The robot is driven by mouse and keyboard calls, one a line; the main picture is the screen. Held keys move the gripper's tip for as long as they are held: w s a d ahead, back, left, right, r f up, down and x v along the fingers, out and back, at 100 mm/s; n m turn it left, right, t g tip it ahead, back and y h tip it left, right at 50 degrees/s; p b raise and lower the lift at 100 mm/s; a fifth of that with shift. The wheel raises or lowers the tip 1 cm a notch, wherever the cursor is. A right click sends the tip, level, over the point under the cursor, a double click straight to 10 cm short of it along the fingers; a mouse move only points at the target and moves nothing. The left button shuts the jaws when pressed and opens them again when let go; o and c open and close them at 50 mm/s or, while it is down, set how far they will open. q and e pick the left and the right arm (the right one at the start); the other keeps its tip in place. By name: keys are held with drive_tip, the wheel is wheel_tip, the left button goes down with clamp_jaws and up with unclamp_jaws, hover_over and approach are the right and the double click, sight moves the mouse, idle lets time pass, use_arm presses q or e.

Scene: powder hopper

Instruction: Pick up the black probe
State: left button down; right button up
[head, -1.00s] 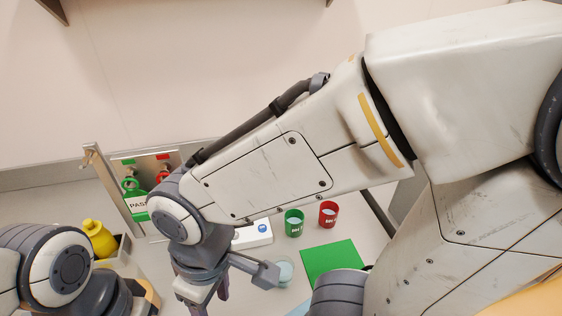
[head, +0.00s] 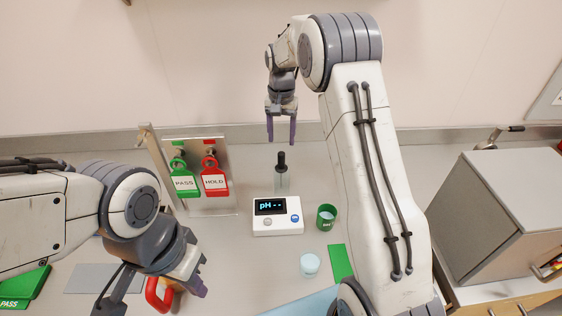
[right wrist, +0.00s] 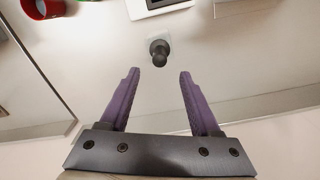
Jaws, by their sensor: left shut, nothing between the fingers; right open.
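The black probe (head: 281,162) stands upright in a clear holder (head: 281,184) behind the white pH meter (head: 278,222). My right gripper (head: 281,142) is open and empty, pointing down above and behind the probe in the head view. In the right wrist view the probe (right wrist: 159,52) shows from above, ahead of the two purple fingers (right wrist: 158,75) and apart from them. My left gripper (head: 200,280) is shut, low at the front left beside a red handle-like thing (head: 158,295); nothing is between its fingers.
A metal rack (head: 205,190) with a green PASS tag (head: 184,184) and a red HOLD tag (head: 215,182) stands left of the meter. A green cup (head: 326,217) and a clear dish (head: 310,265) are to its right. A grey drawer cabinet (head: 500,210) stands far right.

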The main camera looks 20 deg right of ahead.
sight(281, 153)
wheel_tip(281, 153, down, 4)
drive_tip(key=shift+f+p, duration=0.1)
drive_tip(key=shift+p, duration=0.45)
drive_tip(key=shift+s+f+p, duration=0.1)
drive_tip(key=shift+f+p, duration=0.15)
drive_tip(key=shift+p, duration=0.05)
wheel_tip(281, 153, down, 5)
drive_tip(key=shift+a+r+p, duration=0.1)
drive_tip(key=shift+r+p, duration=0.1)
drive_tip(key=shift+p, duration=1)
clamp_jaws()
